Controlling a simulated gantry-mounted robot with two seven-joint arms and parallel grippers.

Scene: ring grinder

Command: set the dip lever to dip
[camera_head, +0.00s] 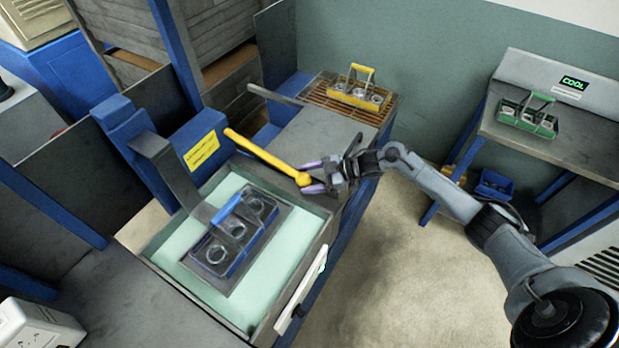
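The dip lever is a yellow bar (262,154) with a round yellow knob at its end. It runs from the blue housing (187,148) out over the far edge of the tank and slopes down to the right. My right gripper (308,178) is at the knob, with its purple fingertips on either side and seemingly closed against it. A blue-handled carrier (218,258) with several round rings sits on a dark plate in the tank (172,262) of pale green liquid, below a dark hanger arm (168,168). My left gripper is not in view.
A yellow carrier (361,89) stands on a brown grate (322,92) at the back. A green carrier (526,117) is on the right bench (573,157), by a display reading "COOL" (573,83). A blue bin (494,186) is below. Open floor lies right of the tank.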

